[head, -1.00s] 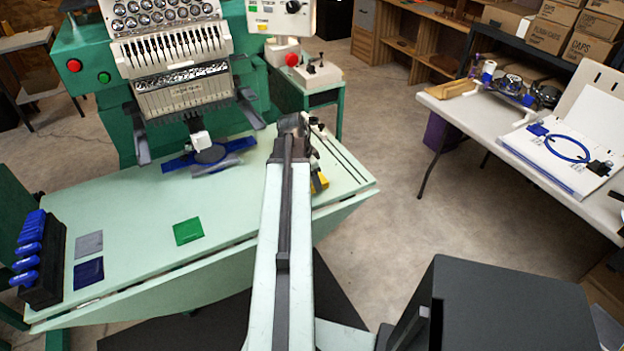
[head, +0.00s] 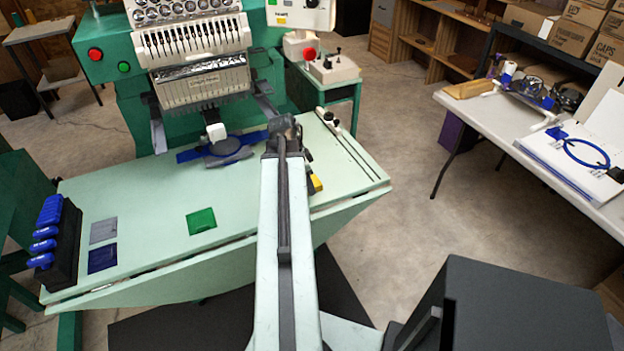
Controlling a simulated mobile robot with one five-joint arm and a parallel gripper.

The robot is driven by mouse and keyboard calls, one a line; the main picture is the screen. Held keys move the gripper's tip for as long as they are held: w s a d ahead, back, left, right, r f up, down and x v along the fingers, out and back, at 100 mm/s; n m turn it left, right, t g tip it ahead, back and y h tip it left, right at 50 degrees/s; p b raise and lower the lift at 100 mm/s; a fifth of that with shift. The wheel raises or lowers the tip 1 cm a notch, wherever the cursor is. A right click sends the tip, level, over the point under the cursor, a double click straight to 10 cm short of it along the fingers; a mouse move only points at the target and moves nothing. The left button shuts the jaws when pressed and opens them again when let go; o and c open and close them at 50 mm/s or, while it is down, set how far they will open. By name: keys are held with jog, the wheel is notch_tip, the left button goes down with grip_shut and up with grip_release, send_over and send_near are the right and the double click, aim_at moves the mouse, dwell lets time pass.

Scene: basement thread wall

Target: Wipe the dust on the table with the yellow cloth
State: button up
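The pale green table (head: 150,225) of the embroidery machine spreads across the left and middle of the head view. A small yellow piece (head: 316,183), perhaps the yellow cloth, shows just right of my arm's far end; the rest is hidden behind the arm. My arm reaches forward over the table, its dark wrist end above the table's right part. My gripper's fingers are hidden behind the arm, so I cannot see whether they hold anything. I cannot make out dust clearly on the table.
A green patch (head: 201,221), a grey patch (head: 103,230) and a navy patch (head: 102,258) lie on the table. A black rack with blue handles (head: 65,250) stands at its left end. The embroidery machine (head: 200,75) rises behind. A white table (head: 490,112) stands right, across open floor.

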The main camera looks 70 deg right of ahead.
aim_at(314, 175)
jog(key=shift+w+a, duration=1.35)
jog(key=shift+w, duration=0.1)
jog(key=shift+w+d, duration=0.8)
jog(key=shift+d, duration=0.15)
jog(key=shift+s+d+f, duration=0.1)
jog(key=shift+s+d, duration=1.15)
jog(key=shift+s, duration=0.15)
jog(key=shift+s+d, duration=2.55)
jog(key=shift+d, duration=0.1)
jog(key=shift+w+a, duration=1.2)
jog(key=shift+a, duration=0.05)
jog(key=shift+w+a, duration=2.7)
jog(key=shift+w, duration=0.05)
notch_tip(314, 175, up, 6)
jog(key=p, duration=0.6)
